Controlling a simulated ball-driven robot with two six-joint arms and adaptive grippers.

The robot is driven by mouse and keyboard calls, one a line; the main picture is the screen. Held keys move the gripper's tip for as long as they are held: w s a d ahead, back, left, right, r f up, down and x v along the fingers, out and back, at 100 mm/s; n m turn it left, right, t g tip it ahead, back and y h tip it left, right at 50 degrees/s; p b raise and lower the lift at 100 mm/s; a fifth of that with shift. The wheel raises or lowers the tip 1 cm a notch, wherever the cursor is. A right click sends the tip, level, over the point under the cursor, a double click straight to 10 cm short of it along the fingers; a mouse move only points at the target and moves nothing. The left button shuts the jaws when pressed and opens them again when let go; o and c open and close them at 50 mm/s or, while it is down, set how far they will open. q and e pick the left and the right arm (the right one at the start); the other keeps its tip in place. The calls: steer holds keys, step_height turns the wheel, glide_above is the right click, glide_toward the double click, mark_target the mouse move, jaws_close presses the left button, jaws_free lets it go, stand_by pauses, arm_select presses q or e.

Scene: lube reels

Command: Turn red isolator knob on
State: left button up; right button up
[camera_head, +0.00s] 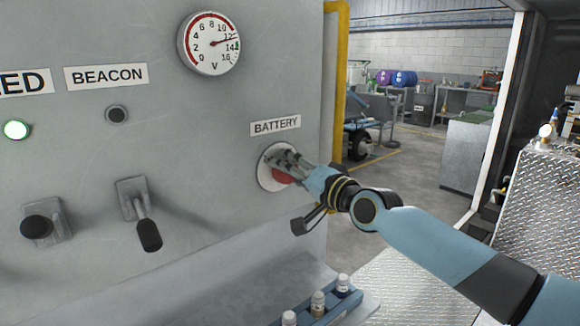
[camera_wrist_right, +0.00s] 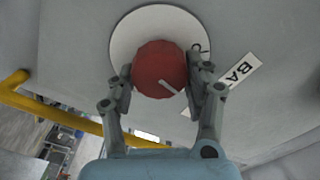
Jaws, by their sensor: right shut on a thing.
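The red isolator knob (camera_head: 281,174) sits on a round white plate (camera_head: 268,180) on the grey panel, under the BATTERY label (camera_head: 275,125). My right gripper (camera_head: 284,162) is at the knob and partly covers it in the head view. In the right wrist view the red knob (camera_wrist_right: 160,69) lies between the two fingers of my right gripper (camera_wrist_right: 160,78), which are shut on it from both sides. A pale line shows on the knob's face at its lower right. My left gripper is not in view.
A voltage gauge (camera_head: 210,43) is above and left. Two black-handled levers (camera_head: 149,235) and a lit green lamp (camera_head: 15,130) are further left on the panel. Small bottles (camera_head: 318,303) stand in a blue rack below. A yellow post (camera_head: 339,80) runs along the panel's right edge.

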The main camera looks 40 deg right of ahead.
steer(key=m, duration=0.3)
steer(key=shift+f+m, duration=0.1)
steer(key=shift+m, duration=0.3)
steer(key=shift+f+m+p, duration=0.1)
steer(key=shift+m+p, duration=0.3)
steer(key=shift+m, duration=1.2)
steer(key=o, duration=1.2)
steer(key=shift+d, duration=0.1)
